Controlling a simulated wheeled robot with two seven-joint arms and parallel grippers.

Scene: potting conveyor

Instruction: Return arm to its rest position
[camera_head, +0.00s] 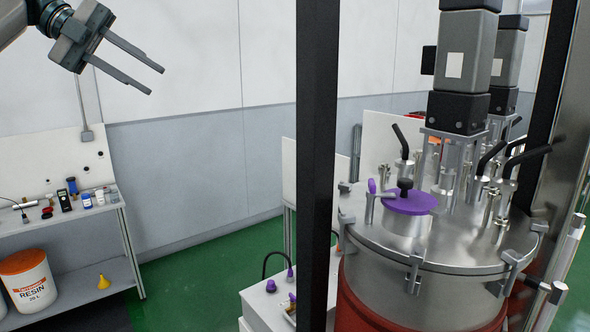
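My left gripper (157,81) is at the upper left of the head view, high in front of the white and grey wall. Its two long fingers point right and slightly down. They are apart, with nothing between them. My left arm comes in from the top left corner. My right gripper does not show.
A black post (317,165) stands in the middle. Right of it is a steel tank (450,262) with a purple lid (410,202) and motors on top. At left, a bench (70,215) holds small bottles; a resin bucket (27,282) and yellow funnel (103,282) sit below. Green floor (200,275) lies open between.

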